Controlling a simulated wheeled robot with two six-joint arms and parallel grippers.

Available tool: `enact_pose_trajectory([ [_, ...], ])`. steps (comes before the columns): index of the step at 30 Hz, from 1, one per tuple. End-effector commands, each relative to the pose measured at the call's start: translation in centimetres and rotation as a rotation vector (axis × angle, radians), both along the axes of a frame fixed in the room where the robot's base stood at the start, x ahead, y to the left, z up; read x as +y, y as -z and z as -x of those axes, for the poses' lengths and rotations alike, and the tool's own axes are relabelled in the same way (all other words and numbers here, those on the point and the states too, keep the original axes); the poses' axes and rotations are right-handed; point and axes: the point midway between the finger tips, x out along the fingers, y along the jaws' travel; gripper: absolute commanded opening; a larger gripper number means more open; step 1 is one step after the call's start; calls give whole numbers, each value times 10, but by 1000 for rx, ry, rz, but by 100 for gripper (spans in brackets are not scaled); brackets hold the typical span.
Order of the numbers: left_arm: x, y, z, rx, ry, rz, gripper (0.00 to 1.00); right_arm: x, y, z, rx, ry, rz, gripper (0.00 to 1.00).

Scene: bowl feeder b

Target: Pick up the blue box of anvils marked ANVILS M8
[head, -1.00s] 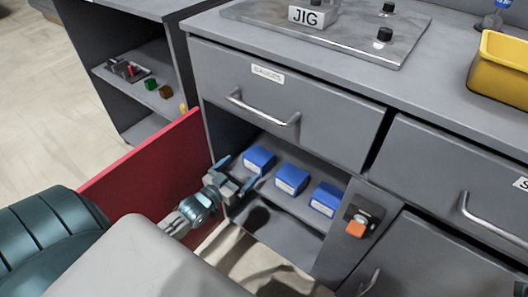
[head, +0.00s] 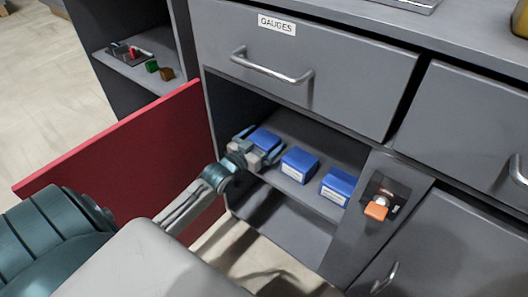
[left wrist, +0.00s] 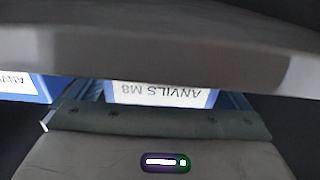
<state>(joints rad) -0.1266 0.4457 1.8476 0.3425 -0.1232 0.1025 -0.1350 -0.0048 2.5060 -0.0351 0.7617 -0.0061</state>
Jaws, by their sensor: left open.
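Three blue boxes with white labels stand in a row on the shelf inside the open cupboard. The leftmost box (head: 264,138) has my left gripper (head: 259,144) at its front, with the open fingers on either side of it. In the left wrist view the box between the fingers reads ANVILS M8 (left wrist: 160,95), upside down. I cannot tell whether the fingers touch it. The middle box (head: 299,165) and the right box (head: 338,186) stand apart from it; their labels are too small to read in the head view. My right gripper is not in view.
The red cupboard door (head: 120,135) stands open to the left of my arm. A GAUGES drawer (head: 300,60) is shut above the opening. A post with an orange-handled latch (head: 376,210) bounds the right side. In the left wrist view, a neighbouring box (left wrist: 25,88) is at the left.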

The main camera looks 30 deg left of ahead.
Motion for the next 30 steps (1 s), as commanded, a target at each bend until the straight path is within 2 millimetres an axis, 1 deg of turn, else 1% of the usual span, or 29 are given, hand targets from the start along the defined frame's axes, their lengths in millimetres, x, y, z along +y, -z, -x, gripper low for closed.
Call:
enact_pose_trajectory([
  [1,0,3,-5,-2,0,-1,100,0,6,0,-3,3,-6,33],
  [4,-1,1,-10,0,0,0,100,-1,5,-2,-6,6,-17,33],
  [12,-1,-1,-11,1,1,-1,100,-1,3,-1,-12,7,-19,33],
  [17,-1,0,-11,1,0,0,69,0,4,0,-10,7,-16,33],
  [18,-1,0,-11,1,0,0,61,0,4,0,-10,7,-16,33],
  [21,-2,-1,-11,-1,1,0,44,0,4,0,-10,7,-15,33],
  [27,-2,-2,-11,-1,1,0,44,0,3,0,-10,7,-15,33],
  [30,-2,-9,-11,-1,1,0,44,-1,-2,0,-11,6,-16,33],
])
